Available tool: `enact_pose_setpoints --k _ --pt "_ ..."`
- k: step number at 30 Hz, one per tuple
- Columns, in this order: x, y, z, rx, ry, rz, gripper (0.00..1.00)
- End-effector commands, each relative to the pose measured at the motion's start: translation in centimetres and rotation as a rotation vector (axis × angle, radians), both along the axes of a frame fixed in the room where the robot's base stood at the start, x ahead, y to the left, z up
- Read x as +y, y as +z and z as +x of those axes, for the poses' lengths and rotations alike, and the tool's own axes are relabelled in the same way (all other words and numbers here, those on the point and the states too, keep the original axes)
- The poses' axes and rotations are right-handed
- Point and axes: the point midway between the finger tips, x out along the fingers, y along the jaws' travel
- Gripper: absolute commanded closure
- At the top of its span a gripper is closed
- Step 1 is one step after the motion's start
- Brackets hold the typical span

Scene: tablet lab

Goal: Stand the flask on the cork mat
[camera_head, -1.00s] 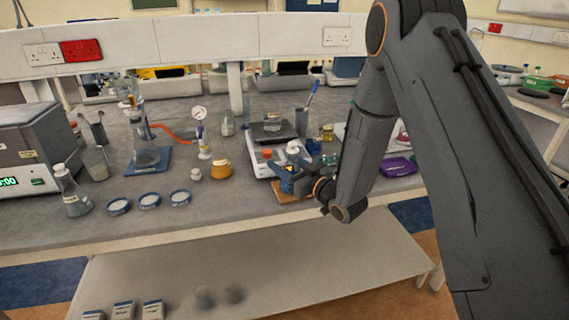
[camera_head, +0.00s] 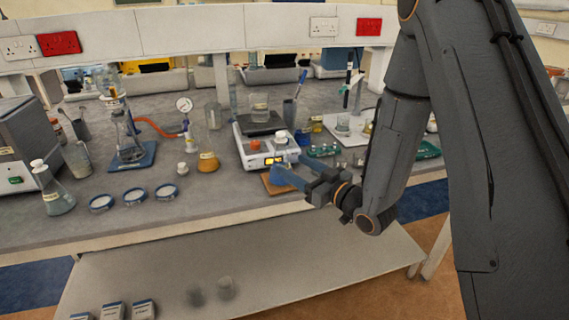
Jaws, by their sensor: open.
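The brown cork mat (camera_head: 268,184) lies at the bench's front edge, before a white balance, partly covered by my gripper. My gripper (camera_head: 282,170) is open, its blue fingers low over the mat. A white stopper (camera_head: 281,137) shows just behind the fingers. It appears to top a glass flask at the mat, but the body is mostly hidden, so I cannot tell whether its base rests fully on it or whether the fingers touch it. Another stoppered conical flask (camera_head: 54,196), with a label, stands upright at the bench's left front.
The balance (camera_head: 248,156) stands right behind the mat. Several round dishes (camera_head: 134,196) and an amber jar (camera_head: 208,163) are to the left. A glass apparatus stands on a blue mat (camera_head: 146,158). A green rack (camera_head: 427,149) is right of my arm.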

Motion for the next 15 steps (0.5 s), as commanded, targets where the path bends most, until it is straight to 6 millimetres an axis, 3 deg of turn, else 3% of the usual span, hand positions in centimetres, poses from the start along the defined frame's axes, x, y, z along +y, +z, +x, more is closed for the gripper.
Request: enact_pose_setpoints --k 8,15 --pt "-1.2 0.1 -1.4 -0.001 0.000 0.000 0.42" --pt "-2.4 -0.7 -0.5 0.075 -0.062 -0.103 0.42"
